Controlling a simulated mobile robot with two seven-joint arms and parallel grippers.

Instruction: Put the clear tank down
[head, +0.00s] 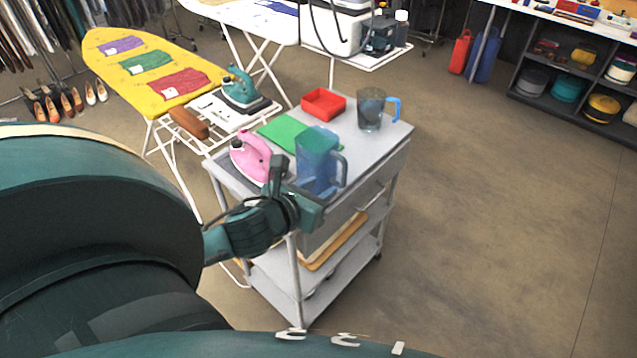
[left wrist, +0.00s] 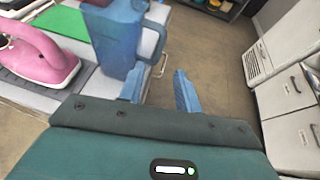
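A clear, smoky tank (head: 370,110) with a blue handle stands upright on the grey trolley top (head: 393,133), near its far right corner. A blue see-through jug (head: 318,160) with a handle stands upright at the trolley's near edge; it also shows in the left wrist view (left wrist: 115,42). My left gripper (head: 312,198) is beside this jug at the near edge, apart from the smoky tank. In the left wrist view its two blue fingers (left wrist: 160,90) are spread, with floor showing between them and the jug's handle just beyond. My right gripper is not in view.
A pink iron (head: 253,158), a green mat (head: 283,134) and a red tray (head: 323,104) also occupy the trolley top. A yellow ironing board (head: 140,60) and a teal iron (head: 240,90) are behind left. Floor to the right is clear.

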